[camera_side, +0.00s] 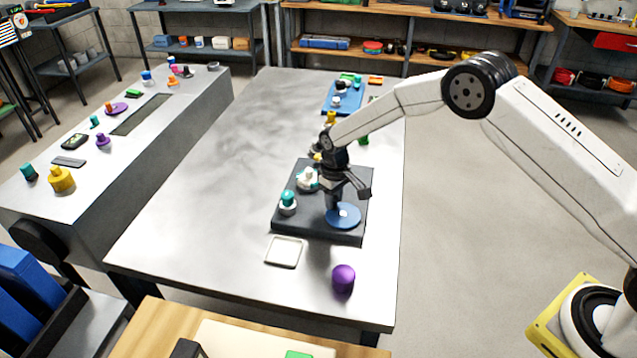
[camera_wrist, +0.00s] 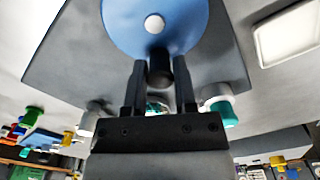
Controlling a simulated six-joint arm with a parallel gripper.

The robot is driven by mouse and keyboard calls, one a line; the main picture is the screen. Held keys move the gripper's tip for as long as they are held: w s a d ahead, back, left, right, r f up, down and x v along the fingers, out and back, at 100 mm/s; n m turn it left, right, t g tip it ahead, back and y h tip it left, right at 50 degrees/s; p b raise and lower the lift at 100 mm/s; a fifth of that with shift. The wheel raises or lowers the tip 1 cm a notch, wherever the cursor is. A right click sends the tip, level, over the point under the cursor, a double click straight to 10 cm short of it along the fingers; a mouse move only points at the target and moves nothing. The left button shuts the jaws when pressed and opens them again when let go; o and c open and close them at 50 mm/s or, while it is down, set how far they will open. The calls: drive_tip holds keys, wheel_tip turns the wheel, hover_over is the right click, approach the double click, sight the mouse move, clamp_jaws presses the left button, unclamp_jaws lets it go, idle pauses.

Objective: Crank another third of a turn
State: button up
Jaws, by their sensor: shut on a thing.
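A blue disc (camera_side: 345,217) lies flat on a dark board (camera_side: 290,222) at the board's front right. The disc shows large in the wrist view (camera_wrist: 125,25), with a white hub (camera_wrist: 154,24) at its middle. A dark upright handle (camera_wrist: 160,70) stands near the disc's rim. My gripper (camera_side: 334,203) comes down over the disc. In the wrist view its two dark fingers (camera_wrist: 160,82) stand on either side of the handle, shut on it. The handle's lower part is hard to make out, and the gripper hides it in the side view.
A teal-topped post (camera_side: 288,203) and a white fitting (camera_side: 308,179) stand on the board, left of my gripper. A pale square tray (camera_side: 284,252) and a purple cylinder (camera_side: 343,279) are in front. A blue board with parts (camera_side: 343,98) lies behind. The table's left side is clear.

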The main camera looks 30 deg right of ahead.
drive_tip(key=o, duration=0.8)
drive_tip(key=shift+r, duration=0.2)
drive_tip(key=shift+r, duration=3.3)
drive_tip(key=shift+s+d+r, duration=0.25)
drive_tip(key=shift+s+r, duration=0.1)
drive_tip(key=shift+r, duration=0.05)
drive_tip(key=s+d+r+m+t, duration=0.1)
drive_tip(key=s+d+r, duration=0.1)
drive_tip(key=s, duration=0.7)
drive_tip(key=s+d+r+m, duration=0.1)
drive_tip(key=s+d+r, duration=0.2)
drive_tip(key=s, duration=0.6)
drive_tip(key=s+d+r+m+t, duration=0.1)
drive_tip(key=s+d+r, duration=0.1)
drive_tip(key=s, duration=0.7)
drive_tip(key=shift+d+r+t, duration=0.2)
drive_tip(key=shift+r+t, duration=0.1)
drive_tip(key=shift+r, duration=0.15)
